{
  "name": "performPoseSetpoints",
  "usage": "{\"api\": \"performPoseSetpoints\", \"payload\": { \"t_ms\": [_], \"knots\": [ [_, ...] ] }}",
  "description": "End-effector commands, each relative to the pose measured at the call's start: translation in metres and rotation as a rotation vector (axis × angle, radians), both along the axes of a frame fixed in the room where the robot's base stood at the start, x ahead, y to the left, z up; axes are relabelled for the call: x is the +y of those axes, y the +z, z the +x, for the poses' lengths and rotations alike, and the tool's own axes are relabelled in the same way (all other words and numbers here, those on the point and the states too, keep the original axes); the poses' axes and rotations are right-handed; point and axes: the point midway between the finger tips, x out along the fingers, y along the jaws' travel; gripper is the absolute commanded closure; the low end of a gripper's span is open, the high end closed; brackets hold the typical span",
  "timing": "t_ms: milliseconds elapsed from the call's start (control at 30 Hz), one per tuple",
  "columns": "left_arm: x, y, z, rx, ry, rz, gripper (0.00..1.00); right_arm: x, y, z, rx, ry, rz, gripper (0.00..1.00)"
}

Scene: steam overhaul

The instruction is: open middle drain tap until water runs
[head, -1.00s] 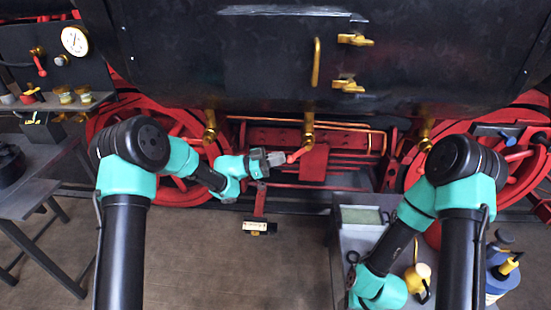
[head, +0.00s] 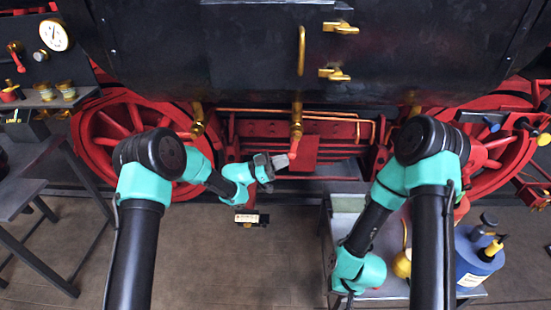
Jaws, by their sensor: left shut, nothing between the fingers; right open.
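The middle drain tap (head: 297,118) is a brass tap hanging below the black boiler side, at the centre of the head view. Its short red handle (head: 294,148) points mostly downward. No water shows below it. My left gripper (head: 282,161) is shut and empty, with its tips at the lower left of the handle; they look close to or against it, but I cannot tell if they touch. My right arm reaches down over the cart at lower right, and its gripper does not show.
Other brass taps hang at left (head: 198,118) and right, by the red wheels. A grey cart (head: 345,203) and a blue can (head: 474,262) stand at lower right. A workbench (head: 22,200) stands at left.

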Motion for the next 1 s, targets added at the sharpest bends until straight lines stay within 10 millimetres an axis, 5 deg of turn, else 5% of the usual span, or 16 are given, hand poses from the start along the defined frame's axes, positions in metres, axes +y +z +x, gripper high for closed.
{"api": "performPoseSetpoints", "payload": {
  "t_ms": [400,1000],
  "knots": [
    [-0.014,-0.005,-0.001,0.0,0.0,0.0,1.0,0.0,0.0,0.0,0.0,0.0,0.0,0.44],
    [-0.007,-0.006,-0.002,0.0,0.001,0.0,1.0,0.0,0.0,0.0,0.0,0.0,0.0,0.44]
  ]
}}
